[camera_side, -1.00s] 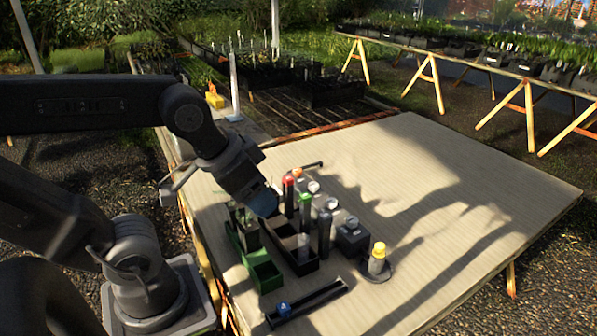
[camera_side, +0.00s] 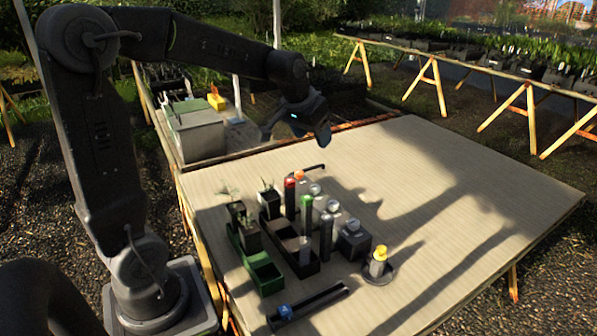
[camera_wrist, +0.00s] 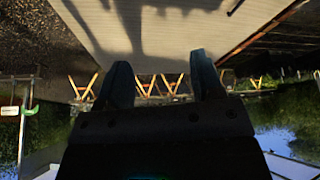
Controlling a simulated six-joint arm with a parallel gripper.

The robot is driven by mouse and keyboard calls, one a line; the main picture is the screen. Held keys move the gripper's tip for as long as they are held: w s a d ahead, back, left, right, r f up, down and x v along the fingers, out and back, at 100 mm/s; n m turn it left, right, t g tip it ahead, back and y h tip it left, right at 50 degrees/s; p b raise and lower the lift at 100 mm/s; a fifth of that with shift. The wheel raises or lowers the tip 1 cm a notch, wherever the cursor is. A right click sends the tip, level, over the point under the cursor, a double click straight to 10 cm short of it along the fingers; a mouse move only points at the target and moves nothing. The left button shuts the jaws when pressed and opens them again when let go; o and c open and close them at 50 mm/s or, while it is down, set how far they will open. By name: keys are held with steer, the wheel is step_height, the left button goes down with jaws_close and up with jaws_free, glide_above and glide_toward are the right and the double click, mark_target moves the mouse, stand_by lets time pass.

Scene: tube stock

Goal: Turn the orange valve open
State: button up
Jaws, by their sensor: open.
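In the side view a small orange cap or knob (camera_side: 299,175) stands at the back of the tube cluster, next to a dark bar lying on the table (camera_side: 308,168). It is the only orange piece I see there; whether it turns or how it is set cannot be told. My gripper (camera_side: 310,132) is above the table's far left part, behind and above the orange piece, clear of it. In the wrist view the two fingers of my gripper (camera_wrist: 163,82) are apart with nothing between them. The orange piece is not visible in the wrist view.
A dark rack (camera_side: 300,262), green bin (camera_side: 265,274) and blue knob (camera_side: 285,312) in a black tray are nearer the front. The table's right side (camera_side: 480,200) is clear.

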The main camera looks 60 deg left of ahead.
steer(key=w+a+f+n, duration=0.1)
steer(key=w+a+f, duration=0.25)
steer(key=a, duration=0.35)
steer(key=w+a+f+n, duration=0.1)
steer(key=w+a+f, duration=0.25)
steer(key=a, duration=0.35)
steer(key=n+g+y, duration=0.1)
glide_toward(299, 172)
steer(key=x, duration=0.9)
steer(key=shift+w+a+f, duration=0.1)
steer(key=shift+c, duration=0.2)
